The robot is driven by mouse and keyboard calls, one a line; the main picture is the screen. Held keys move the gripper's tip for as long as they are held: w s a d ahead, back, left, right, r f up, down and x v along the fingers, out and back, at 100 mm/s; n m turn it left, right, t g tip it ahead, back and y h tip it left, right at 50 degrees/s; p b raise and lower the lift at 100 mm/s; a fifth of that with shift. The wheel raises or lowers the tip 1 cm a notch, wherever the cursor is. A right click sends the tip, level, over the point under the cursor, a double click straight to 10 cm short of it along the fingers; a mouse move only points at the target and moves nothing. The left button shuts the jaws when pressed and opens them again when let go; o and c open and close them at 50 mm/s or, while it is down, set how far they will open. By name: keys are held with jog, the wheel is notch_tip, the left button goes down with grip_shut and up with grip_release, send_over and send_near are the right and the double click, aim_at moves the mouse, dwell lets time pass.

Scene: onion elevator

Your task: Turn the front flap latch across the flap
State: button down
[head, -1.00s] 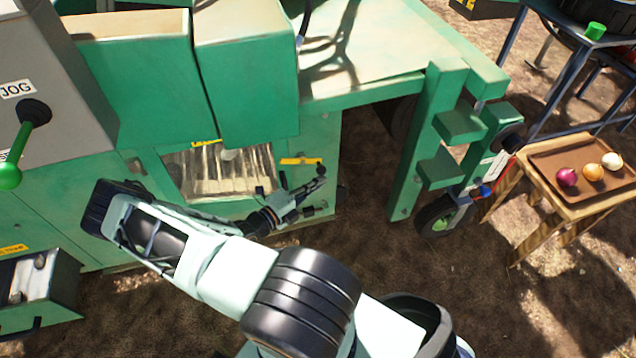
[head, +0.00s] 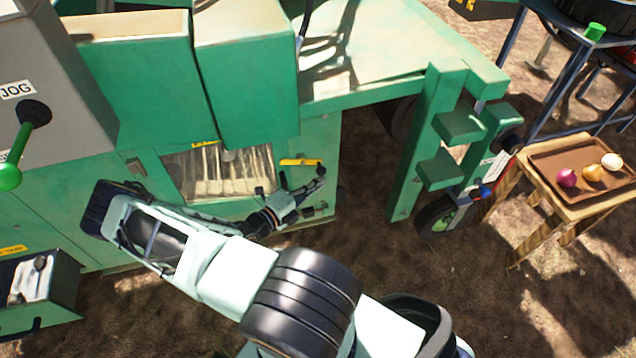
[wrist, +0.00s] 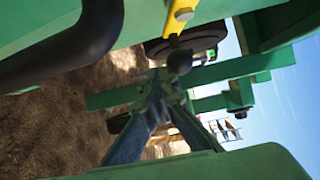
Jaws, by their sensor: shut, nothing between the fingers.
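The yellow latch (head: 300,162) lies about level in the head view, on the green machine's front, right of the upper corner of the slatted flap opening (head: 222,172). A dark round knob shows at its right end. In the wrist view the yellow latch (wrist: 178,16) enters from the top, and its black knob (wrist: 180,62) is just ahead of the fingertips. My gripper (head: 318,179) is shut and empty, just below the knob; it also shows in the wrist view (wrist: 163,82). I cannot tell whether the fingertips touch the knob.
A thick black curved bar (wrist: 85,45) runs close by at the wrist view's left. Green machine panels (wrist: 245,165) stand close around my wrist. To the right are a green post frame (head: 430,150) and a small table with a brown tray (head: 560,158) of onions.

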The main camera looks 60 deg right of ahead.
jog(key=a+f, duration=0.9)
jog(key=a, duration=0.1)
jog(key=shift+f+b, duration=0.4)
jog(key=shift+b, duration=0.05)
